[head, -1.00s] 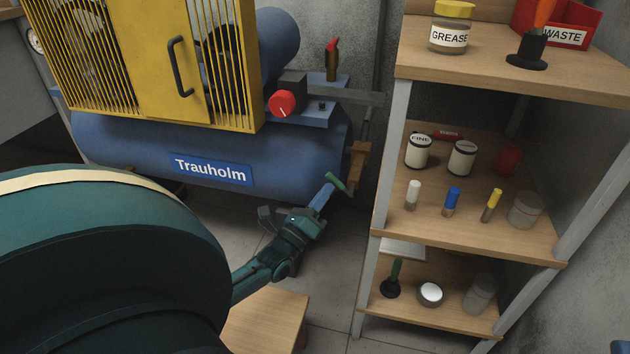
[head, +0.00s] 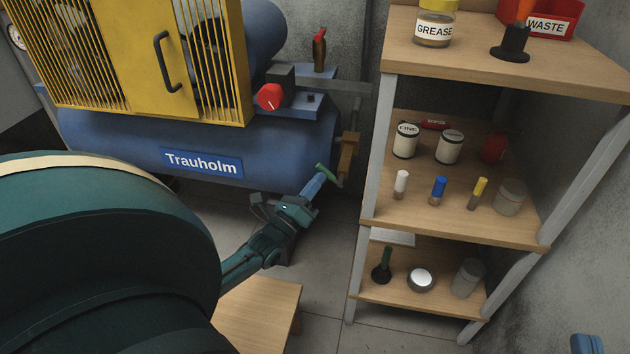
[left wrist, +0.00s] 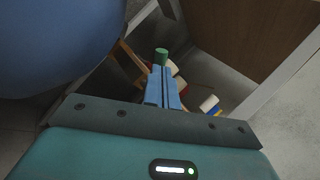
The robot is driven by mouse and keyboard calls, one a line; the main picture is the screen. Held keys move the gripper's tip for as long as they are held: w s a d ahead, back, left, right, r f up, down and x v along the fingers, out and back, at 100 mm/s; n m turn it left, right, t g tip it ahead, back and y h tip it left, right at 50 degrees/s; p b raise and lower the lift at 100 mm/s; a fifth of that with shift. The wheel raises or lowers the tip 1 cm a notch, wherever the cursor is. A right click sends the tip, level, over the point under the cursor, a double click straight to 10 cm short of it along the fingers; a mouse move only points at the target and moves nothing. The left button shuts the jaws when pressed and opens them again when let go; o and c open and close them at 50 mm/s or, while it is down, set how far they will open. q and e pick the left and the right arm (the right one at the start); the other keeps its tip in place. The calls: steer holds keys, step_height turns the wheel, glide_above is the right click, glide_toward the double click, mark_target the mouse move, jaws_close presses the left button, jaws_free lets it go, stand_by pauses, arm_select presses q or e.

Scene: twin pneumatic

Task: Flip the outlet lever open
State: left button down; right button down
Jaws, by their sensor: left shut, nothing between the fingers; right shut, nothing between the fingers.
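The outlet lever shows as a short green handle (head: 325,172) beside the brass-coloured outlet valve (head: 349,150) at the right end of the blue tank. My left gripper (head: 314,186) is shut with nothing between its blue fingers. Its tips are right at the green handle, on its lower left side; I cannot tell whether they touch. In the left wrist view the green handle (left wrist: 161,56) shows just past the tips of the shut left gripper (left wrist: 163,72). Blue fingers of my right gripper (head: 586,344) show at the bottom right corner, away from everything.
The blue tank (head: 110,145) with its yellow guard (head: 145,60) and red knob (head: 270,96) fills the left. A wooden shelf unit (head: 400,218) with jars and brushes stands close to the right of the valve. A wooden stool or box (head: 262,315) stands below my left arm.

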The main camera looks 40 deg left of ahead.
arm_select(q)
steer(key=r+m+g+h+p, duration=0.1)
steer(key=m+p, duration=0.1)
steer(key=p, duration=0.1)
steer(key=w+d+r+m+g+h+p, duration=0.1)
steer(key=m+p, duration=0.2)
steer(key=d+m+g+p, duration=0.1)
steer(key=m+p, duration=0.2)
steer(key=shift+w+r+g+h, duration=0.15)
steer(key=shift+r+g+h, duration=0.25)
arm_select(e)
steer(key=d+g+h, duration=0.1)
steer(key=d+f+g+h, duration=0.1)
steer(key=h, duration=0.1)
steer(key=shift+s, duration=0.15)
arm_select(q)
steer(key=shift+f, duration=0.1)
arm_select(e)
steer(key=shift+s, duration=0.1)
